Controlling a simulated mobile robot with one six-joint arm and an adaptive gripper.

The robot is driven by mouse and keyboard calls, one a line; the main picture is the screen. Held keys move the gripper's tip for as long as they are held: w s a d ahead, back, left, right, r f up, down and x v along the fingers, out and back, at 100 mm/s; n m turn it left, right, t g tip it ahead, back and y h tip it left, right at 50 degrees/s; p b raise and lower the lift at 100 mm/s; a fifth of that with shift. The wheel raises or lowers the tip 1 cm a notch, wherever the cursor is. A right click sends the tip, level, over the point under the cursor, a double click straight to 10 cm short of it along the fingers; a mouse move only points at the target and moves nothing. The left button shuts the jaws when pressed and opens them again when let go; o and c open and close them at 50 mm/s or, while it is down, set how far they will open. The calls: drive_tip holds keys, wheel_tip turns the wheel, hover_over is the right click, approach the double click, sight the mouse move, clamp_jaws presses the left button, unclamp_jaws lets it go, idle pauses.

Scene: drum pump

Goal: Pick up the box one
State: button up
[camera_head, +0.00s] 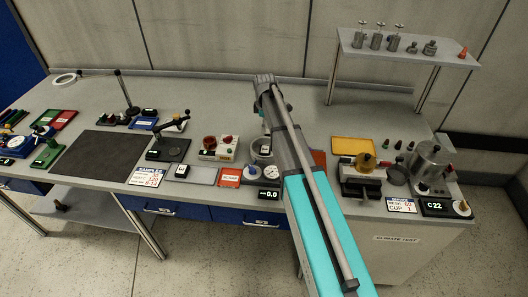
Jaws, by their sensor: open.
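No item in view carries a readable "box one" label, so I cannot tell which thing it is. My teal and grey arm reaches up the middle of the view, over the bench. I cannot make out my gripper's fingers. The arm hides part of the bench behind it.
The bench (210,85) is crowded along its front with meters, stands and cards. A dark mat (100,153) lies bare at left. A metal pot (430,165) stands at right. A raised shelf (400,57) holds several small metal parts. The back left strip is mostly clear.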

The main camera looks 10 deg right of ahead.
drive_tip(key=shift+f, duration=0.15)
drive_tip(key=b, duration=0.9)
hover_over(265, 149)
wheel_tip(265, 149, down, 8)
drive_tip(key=shift+w+f, duration=0.1)
drive_tip(key=shift+f, duration=0.05)
drive_tip(key=shift+f+b, duration=2.4)
drive_tip(key=shift+f, duration=0.2)
drive_tip(key=c, duration=0.9)
drive_tip(key=shift+r, duration=0.15)
